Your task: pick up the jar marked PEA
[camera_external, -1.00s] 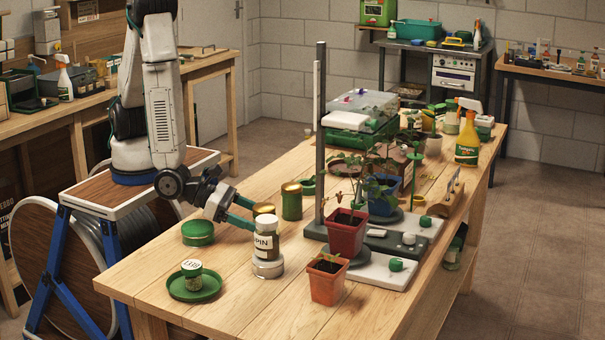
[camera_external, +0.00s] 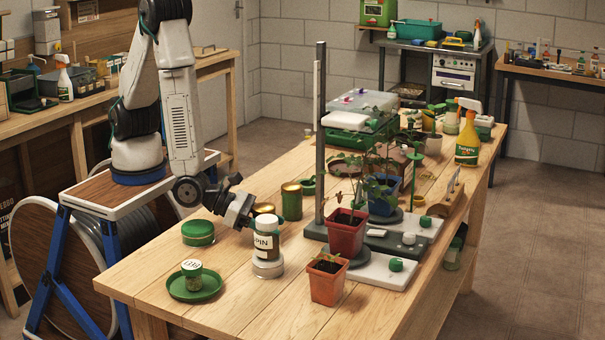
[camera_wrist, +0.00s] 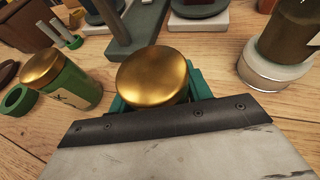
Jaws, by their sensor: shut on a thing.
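My gripper (camera_external: 248,215) is behind the jar lettered "PIN" (camera_external: 267,240), at a gold-lidded jar (camera_external: 263,208). In the wrist view, my gripper (camera_wrist: 158,92) has its green fingers shut on this jar, whose round gold lid (camera_wrist: 152,72) fills the middle. Its label is hidden, so I cannot read PEA on it. It appears to be still at table level. A second green jar with a gold lid (camera_external: 291,203) stands just right of it. That jar shows at the left of the wrist view (camera_wrist: 62,78), with a partly visible label.
The "PIN" jar stands on a pale round base (camera_wrist: 262,72) close beside my gripper. A green lidded tin (camera_external: 198,233) and a green saucer (camera_external: 210,290) with a small jar lie left. The rack post (camera_external: 320,140) and red pots (camera_external: 347,236) stand right.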

